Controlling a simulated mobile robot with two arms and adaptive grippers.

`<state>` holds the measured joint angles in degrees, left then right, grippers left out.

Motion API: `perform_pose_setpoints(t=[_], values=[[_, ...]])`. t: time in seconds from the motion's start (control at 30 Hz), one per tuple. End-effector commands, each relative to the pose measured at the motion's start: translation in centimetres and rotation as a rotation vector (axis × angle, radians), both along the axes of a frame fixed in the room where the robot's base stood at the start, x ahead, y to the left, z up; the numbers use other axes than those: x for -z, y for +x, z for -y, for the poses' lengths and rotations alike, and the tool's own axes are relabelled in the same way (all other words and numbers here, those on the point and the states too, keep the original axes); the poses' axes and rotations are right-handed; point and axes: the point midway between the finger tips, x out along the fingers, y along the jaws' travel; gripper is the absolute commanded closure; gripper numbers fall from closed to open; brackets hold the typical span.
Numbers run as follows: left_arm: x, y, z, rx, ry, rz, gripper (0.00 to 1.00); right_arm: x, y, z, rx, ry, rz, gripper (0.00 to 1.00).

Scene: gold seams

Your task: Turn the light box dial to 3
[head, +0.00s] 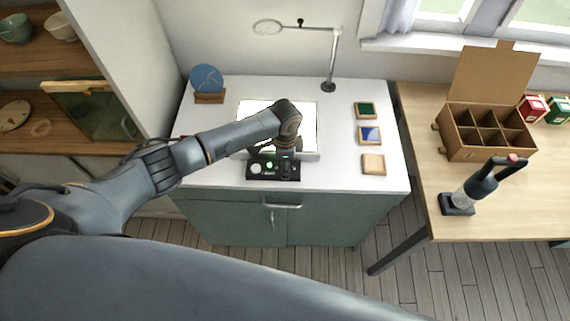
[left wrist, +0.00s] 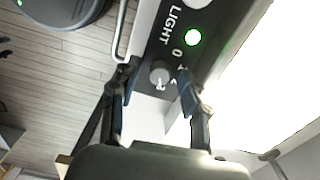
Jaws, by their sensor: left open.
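The light box (head: 247,117) lies on the white top of a green cabinet, its panel glowing bright white. Its black control strip (head: 262,171) faces front, with a lit green button (left wrist: 193,37) and the word LIGHT in the left wrist view. The grey dial (left wrist: 159,72) sits beside a 0 mark; the other marks around it are partly hidden, and I cannot read its setting surely. My left gripper (left wrist: 158,80) is open, one finger on each side of the dial; contact is not clear. In the head view, my left arm hides part of the panel and strip.
Three small framed tiles (head: 369,135) lie right of the light box. A blue disc on a wooden stand (head: 209,97) is at back left, and a lamp arm with a magnifier (head: 331,60) behind. A wooden table (head: 425,180) at right holds a divided cardboard box (head: 462,150).

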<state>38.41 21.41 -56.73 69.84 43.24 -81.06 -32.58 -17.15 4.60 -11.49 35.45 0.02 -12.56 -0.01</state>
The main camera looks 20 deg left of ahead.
Motion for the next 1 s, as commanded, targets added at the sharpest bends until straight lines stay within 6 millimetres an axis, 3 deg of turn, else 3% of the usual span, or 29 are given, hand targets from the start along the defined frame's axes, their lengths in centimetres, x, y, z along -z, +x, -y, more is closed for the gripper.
perform_pose_setpoints(t=[0.17,0.4,0.6,1.0], values=[[-2.2,0.2,0.0,-0.001,-0.003,0.004,0.54,0.0,0.0,0.0,0.0,0.0,0.0,0.6],[-7.4,0.2,0.0,0.001,-0.002,0.006,0.54,0.0,0.0,0.0,0.0,0.0,0.0,0.6],[-10.6,0.1,0.0,0.0,-0.001,0.003,0.54,0.0,0.0,0.0,0.0,0.0,0.0,0.6],[-11.9,0.0,0.0,0.0,-0.001,0.001,0.54,0.0,0.0,0.0,0.0,0.0,0.0,0.6]])
